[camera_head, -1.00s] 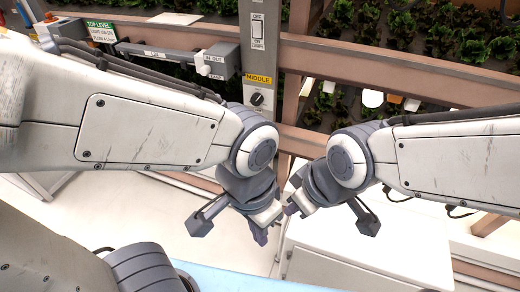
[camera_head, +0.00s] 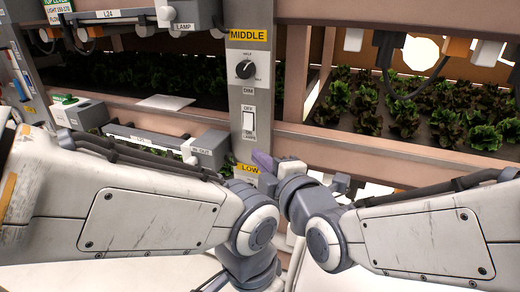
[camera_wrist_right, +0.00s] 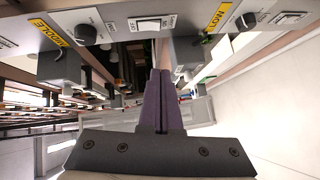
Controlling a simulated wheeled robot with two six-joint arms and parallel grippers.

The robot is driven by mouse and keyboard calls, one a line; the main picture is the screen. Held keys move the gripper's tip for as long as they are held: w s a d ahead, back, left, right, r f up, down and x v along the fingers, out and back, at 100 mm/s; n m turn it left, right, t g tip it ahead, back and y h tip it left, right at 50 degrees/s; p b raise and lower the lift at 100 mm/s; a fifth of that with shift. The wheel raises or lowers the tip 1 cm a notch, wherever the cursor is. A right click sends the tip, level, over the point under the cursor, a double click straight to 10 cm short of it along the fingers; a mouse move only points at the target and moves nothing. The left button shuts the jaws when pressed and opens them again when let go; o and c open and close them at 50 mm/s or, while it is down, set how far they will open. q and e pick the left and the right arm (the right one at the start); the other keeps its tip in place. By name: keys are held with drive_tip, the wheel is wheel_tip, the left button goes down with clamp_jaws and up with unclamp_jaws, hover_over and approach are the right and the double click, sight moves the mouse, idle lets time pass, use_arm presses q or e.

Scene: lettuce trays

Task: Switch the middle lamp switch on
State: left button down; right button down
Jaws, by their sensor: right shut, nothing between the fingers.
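The middle lamp switch (camera_head: 249,121) is a white rocker between OFF and ON LAMPS on the grey post, below the MIDDLE label (camera_head: 248,35) and its black dial (camera_head: 245,69). I cannot tell which way it is tipped. The switch also shows at the top of the right wrist view (camera_wrist_right: 152,24). My right gripper (camera_head: 263,161) is shut and empty, its purple fingertips just below and right of the switch, near the LOW label (camera_head: 247,169). In the wrist view its fingers (camera_wrist_right: 160,78) point toward the post. A gap to the switch is hard to judge. My left gripper's fingers are out of sight.
Wooden rails (camera_head: 400,153) and lettuce beds (camera_head: 390,105) lie behind and beside the post. A grey tray-end box (camera_head: 207,148) sits left of the post. My left wrist is low, close to my right wrist.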

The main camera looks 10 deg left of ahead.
sight(244, 128)
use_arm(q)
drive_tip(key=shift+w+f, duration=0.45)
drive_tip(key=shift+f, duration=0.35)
use_arm(e)
drive_tip(key=shift+w+f+n+t, duration=0.15)
drive_tip(key=shift+w+n+t, duration=0.15)
drive_tip(key=shift+w, duration=0.2)
drive_tip(key=shift+a, duration=0.1)
